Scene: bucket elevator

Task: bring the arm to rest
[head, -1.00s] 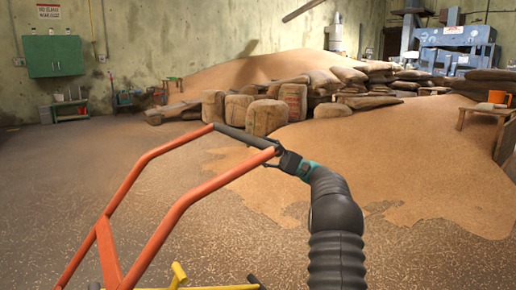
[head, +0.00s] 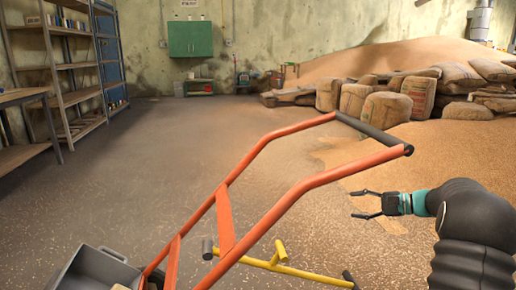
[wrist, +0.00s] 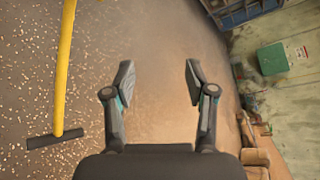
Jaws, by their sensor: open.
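My gripper (head: 366,204) is open and empty at the right of the head view, beside the orange cart handle with its dark grip bar (head: 374,133). A visible gap lies between the fingers and the orange tubes (head: 290,195). The wrist view also shows the two fingers spread apart (wrist: 158,82) with only floor between them. My arm reaches in from the lower right corner of the head view.
A yellow bar (head: 275,264) with dark ends stands low by the cart. Sacks (head: 390,108) and a grain heap (head: 455,160) lie behind and to the right. Shelves (head: 65,75) stand at left, a green cabinet (head: 190,38) on the wall. The floor (head: 130,170) between is clear.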

